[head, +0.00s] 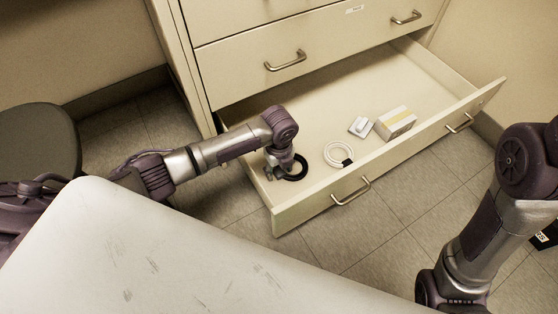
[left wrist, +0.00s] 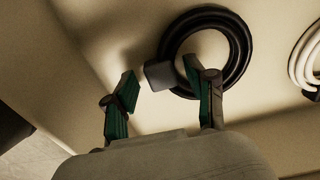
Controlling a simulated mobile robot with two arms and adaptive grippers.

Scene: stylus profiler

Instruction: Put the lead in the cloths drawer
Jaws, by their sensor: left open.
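A black coiled lead (head: 299,175) lies on the floor of the open bottom drawer (head: 290,120), near its front left corner. It also shows in the left wrist view (left wrist: 240,45), with a dark block-like end beside the coil. My left gripper (head: 276,172) reaches down into the drawer at the lead. In the left wrist view its fingers (left wrist: 161,77) are open, with the dark block between or just beyond their tips; I cannot tell whether they touch it. The right finger overlaps the coil. My right arm shows at the right, but its gripper is out of view.
A white coiled cable (head: 340,154), a small white item (head: 361,127) and a box (head: 395,124) lie to the right in the drawer. A closed, labelled drawer (head: 330,45) is above. A pale worktop (head: 180,260) fills the foreground; a dark stool (head: 35,140) stands left.

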